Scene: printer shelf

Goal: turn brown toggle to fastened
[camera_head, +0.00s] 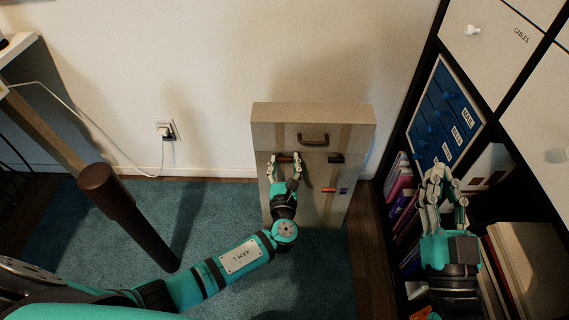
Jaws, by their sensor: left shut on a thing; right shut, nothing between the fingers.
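A tall beige case (312,113) stands against the wall, with a dark handle near its top. The brown toggle (286,158) is on the left of its front face, lying about level. My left gripper (284,162) is shut on it, and the fingers hide part of it. A darker toggle (336,158) sits on the right of the face, also about level. An orange piece (328,189) and a small purple piece (343,190) are lower down. My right gripper (443,172) is shut and empty, in front of the shelf at right.
A black-framed shelf (401,130) with books, a blue letter rack (443,113) and white drawers fills the right side. A dark brown post (130,214) rises at left. A wall socket (166,130) with a white cable is behind. Teal carpet (220,200) lies around the case.

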